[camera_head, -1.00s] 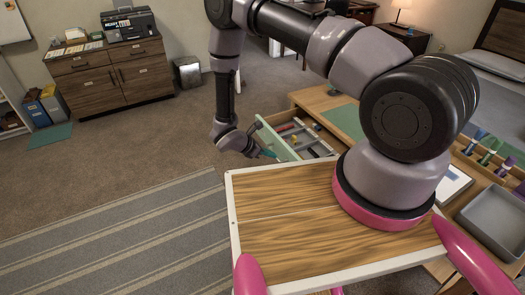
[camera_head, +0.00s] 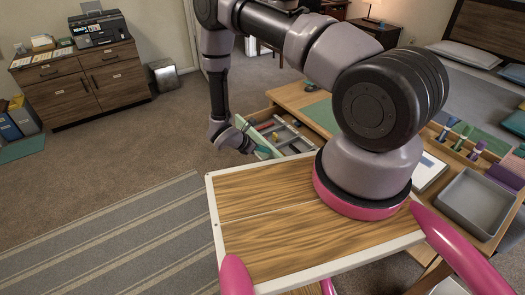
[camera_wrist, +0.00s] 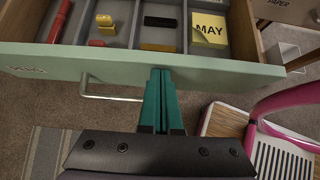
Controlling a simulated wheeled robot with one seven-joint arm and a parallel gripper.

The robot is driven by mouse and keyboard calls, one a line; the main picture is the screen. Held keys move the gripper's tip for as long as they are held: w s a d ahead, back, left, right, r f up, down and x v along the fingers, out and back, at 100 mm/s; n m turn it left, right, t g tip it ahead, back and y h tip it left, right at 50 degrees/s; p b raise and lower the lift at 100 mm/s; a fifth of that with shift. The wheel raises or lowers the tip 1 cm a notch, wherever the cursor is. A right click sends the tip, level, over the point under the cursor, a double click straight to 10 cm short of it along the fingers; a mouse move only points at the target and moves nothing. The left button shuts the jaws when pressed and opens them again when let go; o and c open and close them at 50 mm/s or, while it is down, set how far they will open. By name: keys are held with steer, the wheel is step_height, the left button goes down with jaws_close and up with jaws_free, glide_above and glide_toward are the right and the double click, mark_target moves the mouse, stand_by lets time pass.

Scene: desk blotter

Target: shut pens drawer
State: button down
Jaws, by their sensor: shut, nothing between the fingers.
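The pens drawer (camera_head: 253,138) stands pulled out from the desk's left side, with a pale green front and divided compartments. A red marker (camera_wrist: 60,20), yellow pieces (camera_wrist: 104,22), a black block (camera_wrist: 160,21) and a "MAY" note (camera_wrist: 209,29) lie inside. My gripper (camera_wrist: 161,72) has teal fingers, shut and empty, tips at the outer face of the front, right of the handle. I cannot tell whether they touch.
The wooden desk (camera_head: 290,97) bears a grey tray (camera_head: 477,201) and several pens at right. My own wooden-topped base with pink parts lies close to the drawer. Carpet (camera_head: 150,145) is open to the left, with a striped rug (camera_head: 110,235) in front.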

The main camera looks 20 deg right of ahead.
steer(key=w+d, duration=0.2)
steer(key=d, duration=0.5)
steer(key=w+d, duration=0.2)
steer(key=d, duration=0.5)
steer(key=w+d, duration=0.3)
steer(key=d, duration=0.4)
steer(key=shift+d, duration=0.6)
steer(key=shift+d+r, duration=0.1)
steer(key=shift+d, duration=0.05)
